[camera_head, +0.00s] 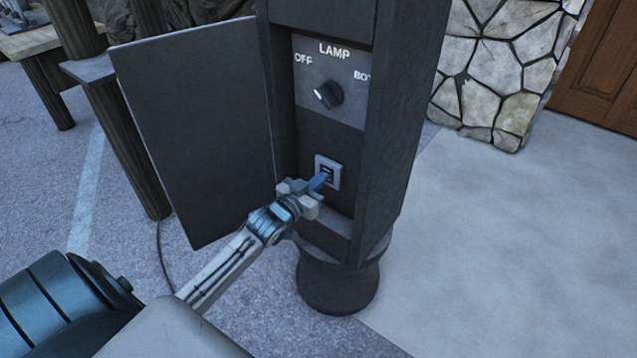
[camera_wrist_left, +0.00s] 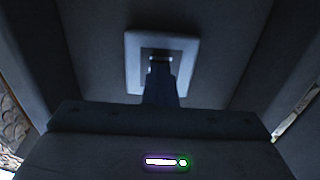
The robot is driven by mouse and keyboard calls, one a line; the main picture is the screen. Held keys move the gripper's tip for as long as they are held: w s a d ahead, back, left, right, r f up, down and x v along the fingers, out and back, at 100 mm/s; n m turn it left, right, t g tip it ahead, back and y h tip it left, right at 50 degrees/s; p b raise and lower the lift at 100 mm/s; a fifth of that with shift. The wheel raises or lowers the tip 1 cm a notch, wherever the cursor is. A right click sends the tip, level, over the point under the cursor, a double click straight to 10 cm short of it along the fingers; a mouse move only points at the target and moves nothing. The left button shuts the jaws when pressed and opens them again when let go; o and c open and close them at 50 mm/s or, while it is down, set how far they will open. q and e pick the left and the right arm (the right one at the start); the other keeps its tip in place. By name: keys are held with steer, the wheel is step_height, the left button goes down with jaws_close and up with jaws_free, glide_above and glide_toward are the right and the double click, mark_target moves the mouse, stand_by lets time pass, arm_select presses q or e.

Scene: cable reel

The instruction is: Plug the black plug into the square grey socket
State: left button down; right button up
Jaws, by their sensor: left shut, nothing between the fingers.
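The square grey socket (camera_head: 328,172) is set in the dark inner panel of a post, below the lamp knob. It also shows in the left wrist view (camera_wrist_left: 133,65), with a dark recess inside its light frame. My left gripper (camera_head: 319,181) is at the socket, its bluish fingers shut and pointing at the recess. In the left wrist view the fingers (camera_wrist_left: 160,75) cover the lower middle of the socket. I cannot tell whether the tips touch it. I cannot make out the black plug in either view. My right gripper is not in view.
The open dark door (camera_head: 195,130) of the post stands to the left of the gripper. A rotary knob (camera_head: 328,95) is above the socket. A thin dark cable (camera_head: 162,260) hangs down to the pavement behind my arm. The paving on the right is clear.

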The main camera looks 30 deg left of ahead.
arm_select(q)
steer(key=shift+w+r, duration=0.15)
steer(key=shift+r, duration=0.15)
steer(key=c, duration=1.8)
jaws_free()
steer(key=shift+c, duration=0.2)
steer(key=shift+o, duration=0.6)
steer(key=shift+s+a+f, duration=0.1)
steer(key=shift+s, duration=0.25)
steer(key=shift+s+a+f+b, duration=0.15)
steer(key=shift+s+b, duration=0.2)
steer(key=shift+s, duration=2.25)
steer(key=shift+s+a+f+b, duration=0.15)
steer(key=shift+s+b, duration=0.15)
steer(key=shift+s, duration=2.3)
steer(key=shift+r, duration=0.1)
